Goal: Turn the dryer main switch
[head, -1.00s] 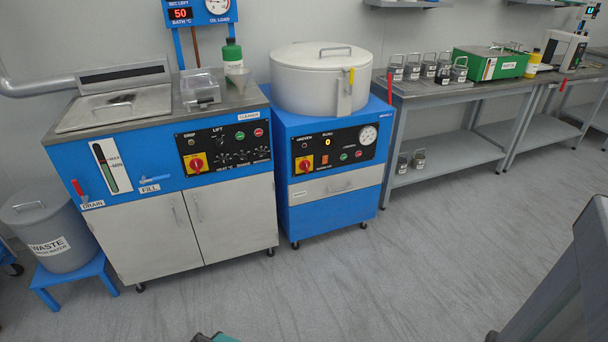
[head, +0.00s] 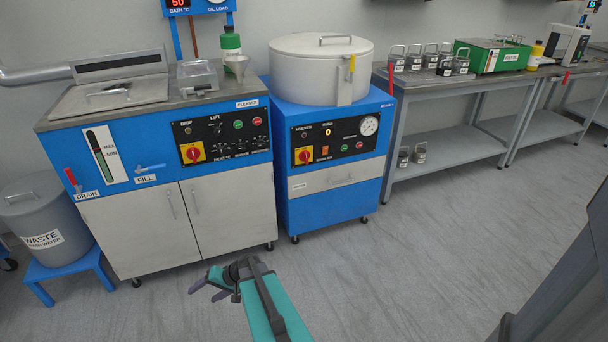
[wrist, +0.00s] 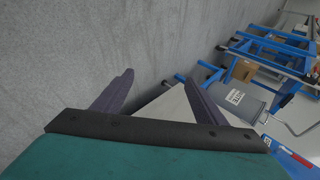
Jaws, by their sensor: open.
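The dryer (head: 290,196) is the blue cabinet with a round white lidded drum (head: 305,75) on top, right of the cleaner. Its main switch (head: 305,156) is a red knob on a yellow plate, at the left of the black front panel. My gripper (head: 200,288) is low over the floor in front of the cleaner's doors, pointing left, well below and left of the switch. In the wrist view its two fingers (wrist: 156,92) are spread with nothing between them. The switch does not show in the wrist view.
The cleaner (head: 60,145) has a similar red and yellow switch (head: 192,153). A waste bin (head: 45,225) stands on a blue stool at left. A bench (head: 450,80) with jars is at right. The floor in front of the dryer is clear.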

